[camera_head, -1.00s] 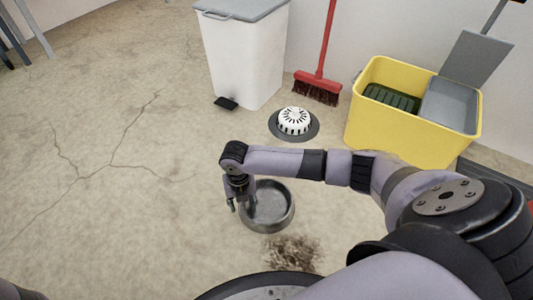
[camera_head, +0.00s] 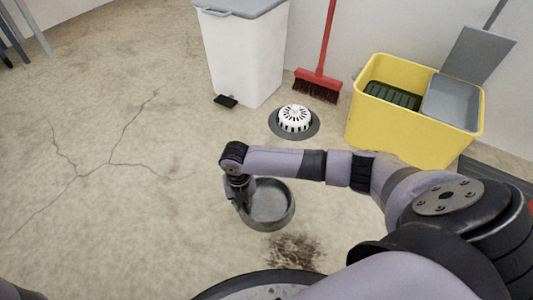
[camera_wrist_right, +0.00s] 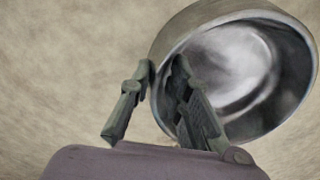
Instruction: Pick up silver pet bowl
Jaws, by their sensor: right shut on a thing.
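The silver pet bowl (camera_head: 270,207) is a round grey metal bowl, upright, in the lower middle of the head view. My right gripper (camera_head: 241,206) points down at the bowl's left rim and is shut on it. In the right wrist view the bowl (camera_wrist_right: 290,105) fills the upper right, and the fingers of my right gripper (camera_wrist_right: 160,85) straddle its near wall, one inside and one outside. The head view does not clearly show whether the bowl touches the floor. My left gripper is not in view.
A dark dirt patch (camera_head: 294,250) marks the floor near the bowl. Behind stand a white pedal bin (camera_head: 243,55), a round drain with a white cover (camera_head: 294,120), a red broom (camera_head: 318,82) and a yellow mop bucket (camera_head: 400,128). The cracked floor at left is clear.

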